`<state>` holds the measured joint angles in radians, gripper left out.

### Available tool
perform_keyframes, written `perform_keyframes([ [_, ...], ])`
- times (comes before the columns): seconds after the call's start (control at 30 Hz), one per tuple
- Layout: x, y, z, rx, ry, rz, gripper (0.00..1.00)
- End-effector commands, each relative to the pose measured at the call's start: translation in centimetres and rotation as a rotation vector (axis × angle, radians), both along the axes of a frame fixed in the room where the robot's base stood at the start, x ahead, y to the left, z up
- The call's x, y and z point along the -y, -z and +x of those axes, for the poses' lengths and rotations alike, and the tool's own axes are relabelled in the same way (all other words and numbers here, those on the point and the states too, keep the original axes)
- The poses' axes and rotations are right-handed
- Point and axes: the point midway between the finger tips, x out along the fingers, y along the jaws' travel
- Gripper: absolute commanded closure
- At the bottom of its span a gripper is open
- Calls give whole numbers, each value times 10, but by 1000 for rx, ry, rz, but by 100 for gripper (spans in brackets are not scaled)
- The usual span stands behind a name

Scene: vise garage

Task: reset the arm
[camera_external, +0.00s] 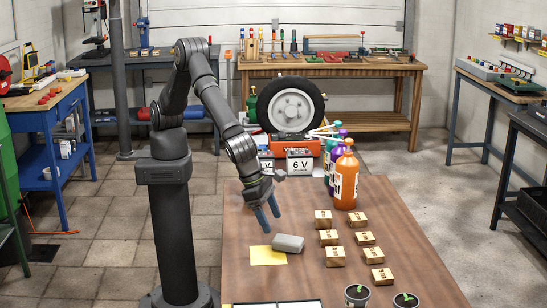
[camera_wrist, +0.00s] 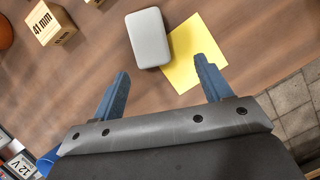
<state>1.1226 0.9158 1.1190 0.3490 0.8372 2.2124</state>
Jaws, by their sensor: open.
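My gripper (camera_external: 268,217) hangs above the brown table (camera_external: 250,284) with its blue fingers apart and nothing between them. The open fingers show in the wrist view (camera_wrist: 158,88). A grey rounded block (camera_external: 288,243) lies on the table just past the fingertips. In the wrist view the grey block (camera_wrist: 148,38) lies beyond the fingers and partly over the edge of a yellow sheet (camera_wrist: 192,40). The yellow sheet also shows in the external view (camera_external: 266,257), left of the block.
Several small wooden blocks (camera_external: 330,237) stand right of the grey block. Orange (camera_external: 346,182) and other bottles stand at the back of the table, near 6 V boxes (camera_external: 300,164). Small potted plants (camera_external: 357,295) stand at the front. The table's left side is mostly clear.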

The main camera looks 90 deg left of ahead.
Motion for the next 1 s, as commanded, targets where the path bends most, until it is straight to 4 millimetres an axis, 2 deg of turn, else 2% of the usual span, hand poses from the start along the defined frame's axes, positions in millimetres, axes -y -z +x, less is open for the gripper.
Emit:
perform_keyframes([
  [0.47, 4, -51, -84, 1, 3, -1, 29],
  [1.0, 4, -158, -83, 1, -1, -2, 29],
])
